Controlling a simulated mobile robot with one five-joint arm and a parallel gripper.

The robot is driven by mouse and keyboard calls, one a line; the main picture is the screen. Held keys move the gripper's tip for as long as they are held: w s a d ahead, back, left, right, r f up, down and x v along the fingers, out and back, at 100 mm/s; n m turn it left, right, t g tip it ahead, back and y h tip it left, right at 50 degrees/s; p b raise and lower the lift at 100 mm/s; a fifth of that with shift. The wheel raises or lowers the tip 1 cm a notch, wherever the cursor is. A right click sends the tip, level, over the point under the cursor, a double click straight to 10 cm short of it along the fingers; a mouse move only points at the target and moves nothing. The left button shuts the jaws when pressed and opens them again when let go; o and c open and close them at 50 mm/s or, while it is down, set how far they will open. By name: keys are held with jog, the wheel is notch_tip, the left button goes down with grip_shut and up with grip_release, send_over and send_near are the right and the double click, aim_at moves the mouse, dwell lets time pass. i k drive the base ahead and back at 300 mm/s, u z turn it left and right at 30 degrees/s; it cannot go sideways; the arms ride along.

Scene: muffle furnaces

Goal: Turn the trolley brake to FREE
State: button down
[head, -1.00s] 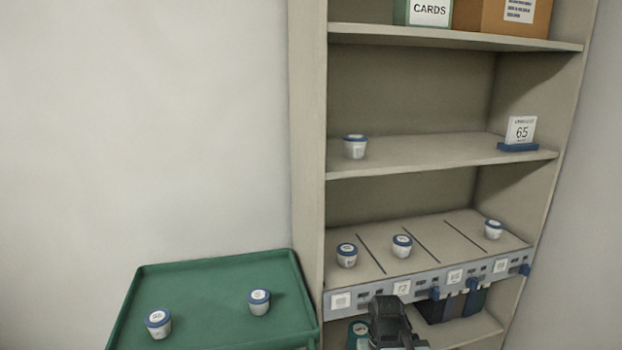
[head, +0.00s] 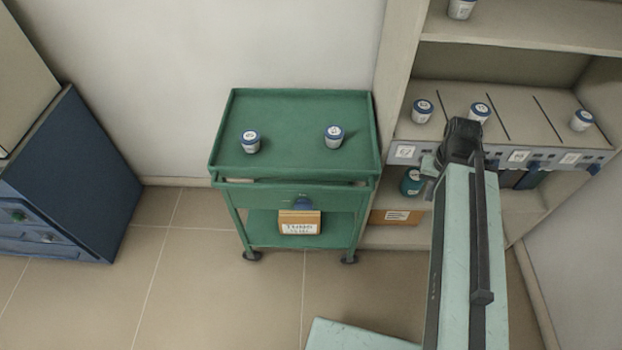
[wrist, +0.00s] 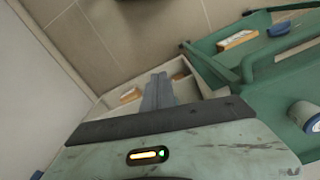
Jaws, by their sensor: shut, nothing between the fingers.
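The green trolley (head: 295,170) stands against the wall left of the shelf unit in the head view. A blue knob (head: 301,203) sits on its front panel below the tray, with small marks beside it too small to read. Which way the knob points I cannot tell. My gripper shows in the wrist view (wrist: 158,92) with its grey fingers together and empty. It is apart from the knob. In the head view my arm reaches up at right in front of the shelf, and its fingertips cannot be made out. The trolley (wrist: 240,65) also shows at right in the wrist view.
Two blue-lidded jars (head: 251,141) (head: 333,136) stand on the trolley's tray, and a labelled box (head: 299,222) on its lower shelf. The shelf unit (head: 393,60) holds more jars. A dark blue cabinet (head: 85,180) stands at left. The tiled floor (head: 215,290) before the trolley is clear.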

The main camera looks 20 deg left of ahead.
aim_at(302, 203)
jog(key=u, duration=0.05)
jog(key=k, duration=0.5)
jog(key=u, duration=2.9)
jog(key=k, duration=0.25)
jog(key=u, duration=0.4)
